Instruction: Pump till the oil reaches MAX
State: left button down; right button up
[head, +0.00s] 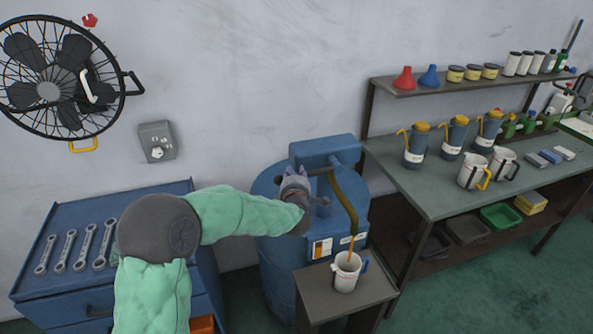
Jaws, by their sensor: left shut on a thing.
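A blue oil drum (278,250) stands against the wall with a pump on top. The pump's curved spout (343,200) reaches down toward a white measuring jug (348,272) with a blue handle. A thin amber stream shows between the spout and the jug mouth. The oil level and any MAX mark are too small to read. My left gripper (296,180) is at the pump's handle (318,172) on top of the drum and is shut on it. My left arm hides part of the drum. My right gripper is not in view.
The jug stands on a small dark stand (315,292) in front of the drum. A blue tool cabinet (60,285) with several wrenches is at the left. A workbench (420,185) with oil cans and more jugs is at the right. A fan (50,85) hangs upper left.

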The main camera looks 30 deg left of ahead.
pick_arm(q)
jog(key=w+r+m+g+p, duration=0.1)
jog(key=r+m+p, duration=0.1)
jog(key=p, duration=0.4)
jog(key=w+d+r+m+g+p, duration=0.1)
jog(key=r+m+p, duration=0.1)
jog(key=r+p, duration=0.2)
jog(key=w+d+r+m+g+y+p, duration=0.1)
jog(key=r+m+p, duration=0.1)
jog(key=p, duration=0.6)
jog(key=shift+d+r+p, duration=0.25)
jog(key=shift+r+p, duration=0.1)
jog(key=shift+r, duration=0.3)
jog(key=shift+w+d+r+m+g+p, duration=0.3)
jog(key=shift+m+p, duration=0.2)
jog(key=shift+p, duration=0.55)
jog(key=c, duration=0.9)
grip_release()
jog(key=v, duration=1.2)
jog(key=shift+f, duration=0.25)
jog(key=shift+d, duration=0.1)
